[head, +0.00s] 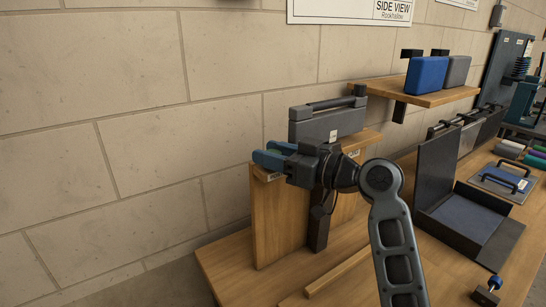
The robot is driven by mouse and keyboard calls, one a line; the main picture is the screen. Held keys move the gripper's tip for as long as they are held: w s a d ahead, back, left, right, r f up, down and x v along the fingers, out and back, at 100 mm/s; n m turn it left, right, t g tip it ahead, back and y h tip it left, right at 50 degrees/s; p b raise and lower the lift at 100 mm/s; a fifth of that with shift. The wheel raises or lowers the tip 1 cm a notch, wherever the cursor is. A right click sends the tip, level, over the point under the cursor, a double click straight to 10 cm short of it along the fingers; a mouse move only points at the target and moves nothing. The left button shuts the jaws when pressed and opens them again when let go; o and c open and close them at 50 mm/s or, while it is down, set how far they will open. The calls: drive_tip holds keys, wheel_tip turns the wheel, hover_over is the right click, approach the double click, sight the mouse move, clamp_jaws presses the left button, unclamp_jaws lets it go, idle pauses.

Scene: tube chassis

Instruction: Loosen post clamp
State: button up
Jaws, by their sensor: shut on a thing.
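My gripper (268,156) is in the head view, at the upper left edge of an upright wooden panel (275,222). Its blue fingers are shut on a small greenish part, mostly hidden between them. I cannot tell whether this part belongs to the post clamp. A dark upright post (318,230) stands against the panel, partly behind my gripper and wrist. A grey block (336,124) with a dark bar along its top sits behind my wrist, at the top of the panel. No clamp can be made out clearly.
A wall shelf (440,97) holds a blue box (426,75) and a grey box (457,71). On the wooden bench (330,290) stand an open dark case (465,210), a handled plate (503,180) and a blue knob (495,282). The stone wall at left is bare.

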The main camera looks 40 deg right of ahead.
idle(0.4)
drive_tip(key=o, duration=0.7)
drive_tip(key=m+h+p, duration=0.1)
drive_tip(key=h+p, duration=0.1)
drive_tip(key=shift+m+h, duration=0.4)
drive_tip(key=shift+f+m+h+p, duration=0.1)
drive_tip(key=shift+m+h+p, duration=0.2)
drive_tip(key=shift+m+h, duration=0.95)
drive_tip(key=m+h+b, duration=0.1)
drive_tip(key=h+b, duration=0.1)
drive_tip(key=h, duration=0.1)
drive_tip(key=shift+w+a+f+b, duration=0.1)
drive_tip(key=shift+a+f+b, duration=0.05)
drive_tip(key=shift+b, duration=0.15)
drive_tip(key=shift+m+h+b, duration=0.35)
drive_tip(key=shift+h, duration=0.1)
